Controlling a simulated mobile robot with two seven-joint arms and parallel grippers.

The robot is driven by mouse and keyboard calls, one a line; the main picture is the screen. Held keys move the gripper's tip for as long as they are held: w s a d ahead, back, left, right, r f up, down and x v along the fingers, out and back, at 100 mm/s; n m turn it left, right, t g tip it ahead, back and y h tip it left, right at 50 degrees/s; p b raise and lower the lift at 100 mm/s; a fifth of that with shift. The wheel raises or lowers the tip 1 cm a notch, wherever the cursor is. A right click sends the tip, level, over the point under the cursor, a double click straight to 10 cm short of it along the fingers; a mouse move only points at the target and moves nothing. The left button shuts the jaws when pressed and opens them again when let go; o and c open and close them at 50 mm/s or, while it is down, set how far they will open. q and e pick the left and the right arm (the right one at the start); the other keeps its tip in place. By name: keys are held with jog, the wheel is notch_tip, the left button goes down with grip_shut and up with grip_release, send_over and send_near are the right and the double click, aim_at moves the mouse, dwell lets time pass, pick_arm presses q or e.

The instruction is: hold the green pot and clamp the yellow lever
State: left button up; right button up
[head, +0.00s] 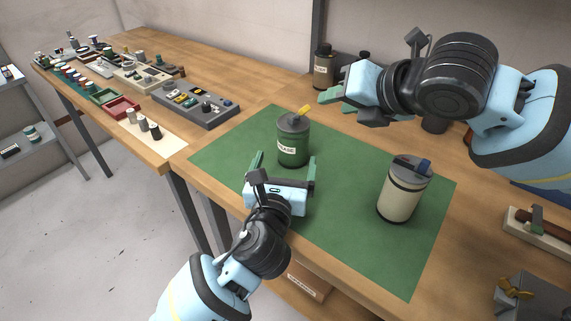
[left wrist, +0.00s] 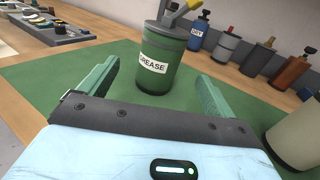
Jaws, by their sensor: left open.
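The green pot (head: 292,145) stands upright on the green mat (head: 345,180), with a "GREASE" label and a grey lid. The yellow lever (head: 301,112) sticks up at an angle from its lid. In the left wrist view the pot (left wrist: 162,62) stands ahead between the fingers, and the lever (left wrist: 183,10) is partly cut off by the top edge. My left gripper (head: 284,167) is open just in front of the pot, apart from it. My right gripper (head: 345,106) is up at the right, behind and right of the pot; its finger gap is unclear.
A cream pot (head: 399,193) with a blue lever stands at the mat's right. A grey panel (head: 196,103) with small parts lies to the left. Several bottles (left wrist: 232,46) stand along the back. The mat's front right is clear.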

aim_at(290, 147)
pick_arm(q)
jog(key=shift+d, duration=0.15)
jog(key=shift+w+d, duration=0.2)
jog(key=shift+w, duration=1.1)
jog(key=shift+w+d, duration=0.2)
jog(key=shift+w, duration=1.05)
jog(key=shift+w+d, duration=0.2)
jog(key=shift+w, duration=1.1)
jog(key=c, duration=1.3)
jog(key=shift+c, duration=0.2)
